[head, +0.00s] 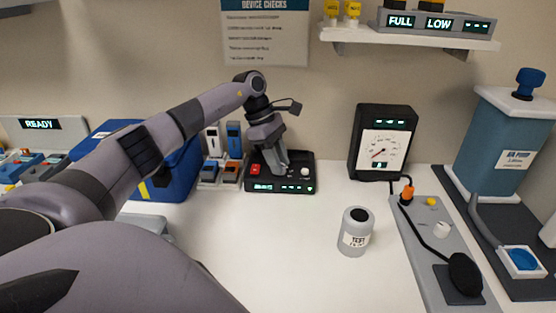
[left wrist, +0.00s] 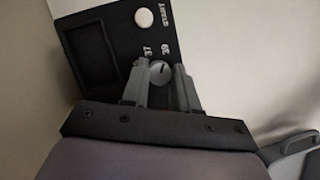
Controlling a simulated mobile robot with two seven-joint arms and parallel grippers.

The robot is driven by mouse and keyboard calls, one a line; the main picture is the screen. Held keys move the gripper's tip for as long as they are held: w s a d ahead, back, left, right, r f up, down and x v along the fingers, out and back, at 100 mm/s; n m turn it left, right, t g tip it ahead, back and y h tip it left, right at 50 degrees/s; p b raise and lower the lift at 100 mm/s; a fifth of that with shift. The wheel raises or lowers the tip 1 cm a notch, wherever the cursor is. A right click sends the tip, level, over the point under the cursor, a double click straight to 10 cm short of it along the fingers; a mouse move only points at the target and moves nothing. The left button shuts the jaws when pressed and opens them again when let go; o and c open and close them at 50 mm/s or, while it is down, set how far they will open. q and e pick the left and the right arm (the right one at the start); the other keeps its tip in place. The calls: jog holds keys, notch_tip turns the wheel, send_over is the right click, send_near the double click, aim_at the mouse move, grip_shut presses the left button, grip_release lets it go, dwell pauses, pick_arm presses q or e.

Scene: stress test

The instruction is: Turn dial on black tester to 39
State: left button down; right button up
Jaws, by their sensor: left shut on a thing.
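The black tester (head: 307,172) sits on the white bench near the wall, with a red part, a white button and a lit front strip. My left gripper (head: 281,170) reaches down onto the middle of it and hides the dial there in the head view. My right gripper is not in view.
A white START button (left wrist: 143,18) is beyond the dial. A blue case (head: 180,172) and several small modules stand to the left. A black gauge box (head: 382,112), a TEST jar (head: 355,232) and a grey cable panel (head: 414,240) stand right. The bench centre is clear.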

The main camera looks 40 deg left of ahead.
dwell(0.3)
pick_arm(q)
jog(key=c, duration=0.9)
grip_release()
jog(key=shift+r, duration=0.1)
jog(key=v, duration=0.7)
jog(key=shift+b, duration=0.3)
